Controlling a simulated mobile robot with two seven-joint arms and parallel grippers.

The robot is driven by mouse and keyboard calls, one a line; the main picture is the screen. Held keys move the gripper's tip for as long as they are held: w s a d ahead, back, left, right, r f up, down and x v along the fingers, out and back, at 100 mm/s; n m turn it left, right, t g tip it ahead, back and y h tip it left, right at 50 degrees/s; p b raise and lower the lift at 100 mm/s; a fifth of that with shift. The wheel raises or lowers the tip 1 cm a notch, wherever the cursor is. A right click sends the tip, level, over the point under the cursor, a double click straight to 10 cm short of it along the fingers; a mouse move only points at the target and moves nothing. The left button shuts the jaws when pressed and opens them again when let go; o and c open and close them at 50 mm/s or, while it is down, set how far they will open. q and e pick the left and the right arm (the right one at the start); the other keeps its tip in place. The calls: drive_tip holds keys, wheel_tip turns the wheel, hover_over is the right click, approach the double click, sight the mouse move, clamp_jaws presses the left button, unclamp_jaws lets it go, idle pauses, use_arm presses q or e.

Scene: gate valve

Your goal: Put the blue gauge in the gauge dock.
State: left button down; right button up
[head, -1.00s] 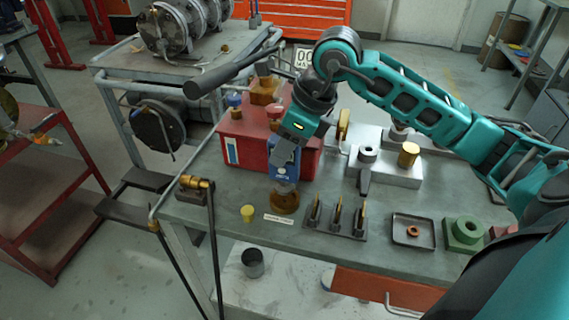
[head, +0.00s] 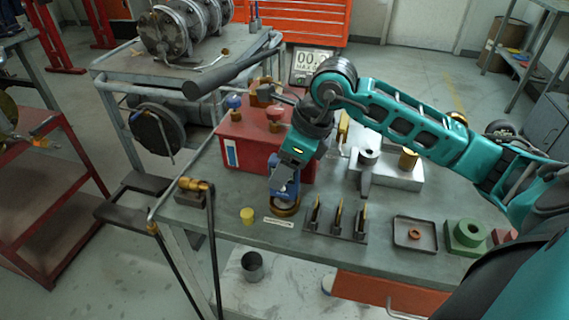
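The blue gauge (head: 289,190) is upright at my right gripper (head: 284,178), at the near front of the bench. The fingers appear closed around it, though they partly hide it. Its lower end is at the round brass-brown gauge dock (head: 285,211), with a pale area showing inside the ring. I cannot tell whether it is fully seated. A small white label lies in front of the dock. My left gripper is not in view.
A red box (head: 245,150) with knobs stands behind the gripper. A rack of several upright pins (head: 338,222) is close on the right, then a dark tray (head: 415,233) and a green block (head: 465,236).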

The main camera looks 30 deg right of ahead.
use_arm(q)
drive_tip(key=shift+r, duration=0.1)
use_arm(e)
drive_tip(key=shift+r, duration=0.3)
use_arm(q)
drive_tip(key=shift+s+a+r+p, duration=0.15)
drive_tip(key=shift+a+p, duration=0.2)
drive_tip(key=shift+p, duration=0.35)
use_arm(e)
drive_tip(key=v, duration=1.1)
drive_tip(key=shift+s+r, duration=0.15)
drive_tip(key=shift+r, duration=0.2)
drive_tip(key=shift+d, duration=0.1)
